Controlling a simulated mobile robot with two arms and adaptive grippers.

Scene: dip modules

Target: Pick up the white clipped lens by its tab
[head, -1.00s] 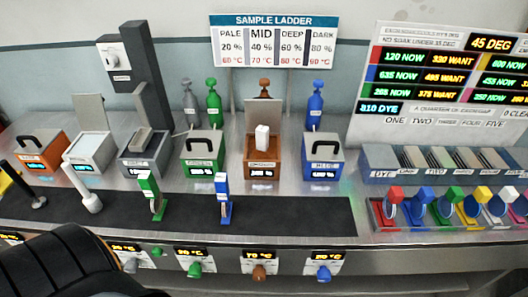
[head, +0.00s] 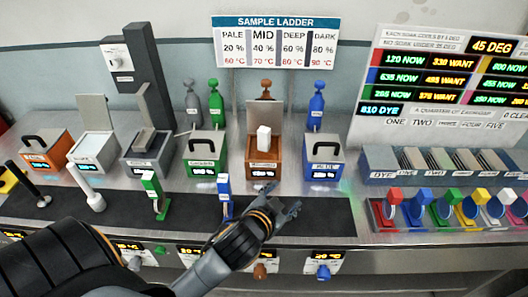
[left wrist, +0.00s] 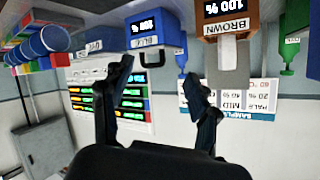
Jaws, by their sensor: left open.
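The white-tabbed clipped lens (head: 509,194) stands in a row of lenses with coloured tabs at the right of the counter in the head view. It stands near the right end of the row, after the yellow-tabbed lens (head: 483,194). My left gripper (head: 288,208) is open and empty over the dark mat, well left of the lens row. In the left wrist view its two fingers (left wrist: 163,92) are spread with nothing between them. My right gripper is in neither view.
A slotted blue-grey rack (head: 374,172) stands behind the lenses. The brown box (head: 264,153) and blue box (head: 322,160) stand behind my left gripper. A small blue stand (head: 224,195) is close to its left. The dark mat's right end (head: 325,218) is clear.

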